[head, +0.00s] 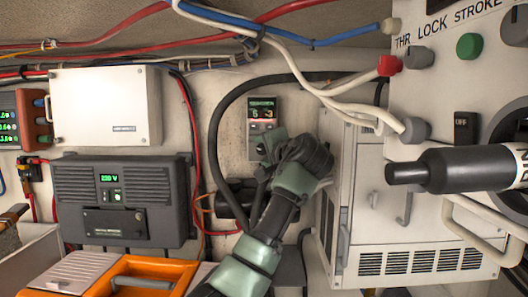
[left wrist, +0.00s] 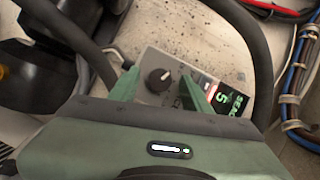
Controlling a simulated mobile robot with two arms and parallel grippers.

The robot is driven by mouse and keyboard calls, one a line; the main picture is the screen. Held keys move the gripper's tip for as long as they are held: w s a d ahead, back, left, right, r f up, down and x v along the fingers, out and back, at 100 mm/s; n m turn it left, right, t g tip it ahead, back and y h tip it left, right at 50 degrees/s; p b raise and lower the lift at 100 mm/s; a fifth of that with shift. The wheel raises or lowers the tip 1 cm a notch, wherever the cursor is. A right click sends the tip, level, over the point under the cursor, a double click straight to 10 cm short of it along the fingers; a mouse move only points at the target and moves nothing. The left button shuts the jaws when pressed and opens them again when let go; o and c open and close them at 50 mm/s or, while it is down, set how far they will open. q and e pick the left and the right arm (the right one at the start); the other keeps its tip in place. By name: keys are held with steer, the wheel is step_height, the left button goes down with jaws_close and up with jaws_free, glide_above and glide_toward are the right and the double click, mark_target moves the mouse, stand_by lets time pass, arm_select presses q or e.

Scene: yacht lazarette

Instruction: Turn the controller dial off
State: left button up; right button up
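The controller (head: 261,108) is a small grey box on the back wall, with a lit green display at its top. It also shows in the left wrist view (left wrist: 152,62), with its display to the right of the dial. The dial (left wrist: 159,80) is a round dark knob with a light pointer mark. My left gripper (head: 266,146) is in front of the controller's lower part and hides the dial in the head view. In the left wrist view its two green fingers (left wrist: 159,88) are apart, one on each side of the dial; I cannot tell whether they touch it.
A thick black hose (head: 216,130) curves around the controller's left side and top. A dark grey unit (head: 120,180) and a white box (head: 105,105) are at the left. An orange case (head: 150,272) is below. A white cabinet (head: 345,200) stands close on the right.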

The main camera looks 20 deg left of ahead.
arm_select(q)
steer(key=shift+s+d+b, duration=0.25)
steer(key=shift+s+b, duration=0.05)
steer(key=shift+b, duration=0.1)
steer(key=b+v, duration=0.3)
steer(key=v, duration=0.3)
steer(key=shift+s+d, duration=0.25)
steer(key=shift+s, duration=0.1)
